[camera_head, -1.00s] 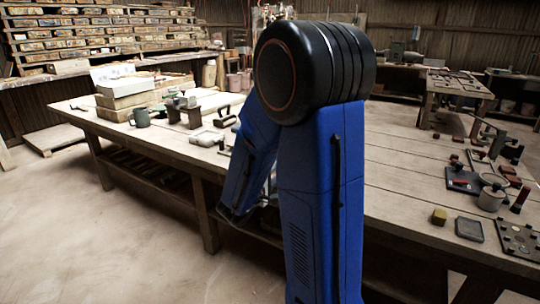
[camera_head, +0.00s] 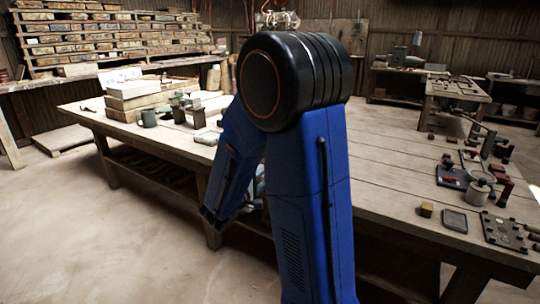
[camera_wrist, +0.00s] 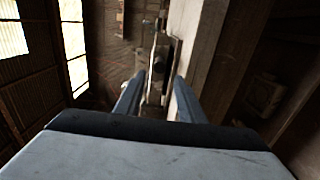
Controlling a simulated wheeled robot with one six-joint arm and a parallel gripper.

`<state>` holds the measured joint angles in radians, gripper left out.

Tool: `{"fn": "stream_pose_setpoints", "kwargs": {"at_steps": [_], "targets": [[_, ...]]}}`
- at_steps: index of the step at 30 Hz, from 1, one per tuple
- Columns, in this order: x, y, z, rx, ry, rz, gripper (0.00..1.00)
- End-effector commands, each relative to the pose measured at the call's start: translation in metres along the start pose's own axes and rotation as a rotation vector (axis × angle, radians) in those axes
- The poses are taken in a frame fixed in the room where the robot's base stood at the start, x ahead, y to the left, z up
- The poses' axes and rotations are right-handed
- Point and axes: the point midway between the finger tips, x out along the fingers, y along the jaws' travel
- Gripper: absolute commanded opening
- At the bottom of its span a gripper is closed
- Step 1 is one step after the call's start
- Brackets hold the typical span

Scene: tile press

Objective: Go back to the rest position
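My gripper (camera_wrist: 158,82) shows in the wrist view with its two fingers apart. No held object shows between the fingers; the background beyond them is tilted and dim. In the head view my blue arm stands folded in front of the long wooden table (camera_head: 395,170), its black joint uppermost. The gripper itself is hidden or too unclear to make out in that view.
Open floor lies at the left front.

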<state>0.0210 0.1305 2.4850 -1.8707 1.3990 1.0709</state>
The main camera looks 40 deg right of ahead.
Motion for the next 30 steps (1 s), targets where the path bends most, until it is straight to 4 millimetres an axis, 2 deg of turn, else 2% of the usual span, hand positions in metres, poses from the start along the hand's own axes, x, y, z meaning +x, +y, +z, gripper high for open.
{"fn": "stream_pose_setpoints", "kwargs": {"at_steps": [16, 19, 23, 30], "targets": [[0.000, 0.000, 0.000, 0.000, -0.001, 0.000, 0.36], [-0.001, 0.002, 0.005, 0.001, -0.014, -0.009, 0.36], [-0.005, 0.007, 0.027, 0.009, -0.070, -0.055, 0.36], [-0.032, 0.008, 0.097, 0.045, -0.234, -0.254, 0.36]]}}
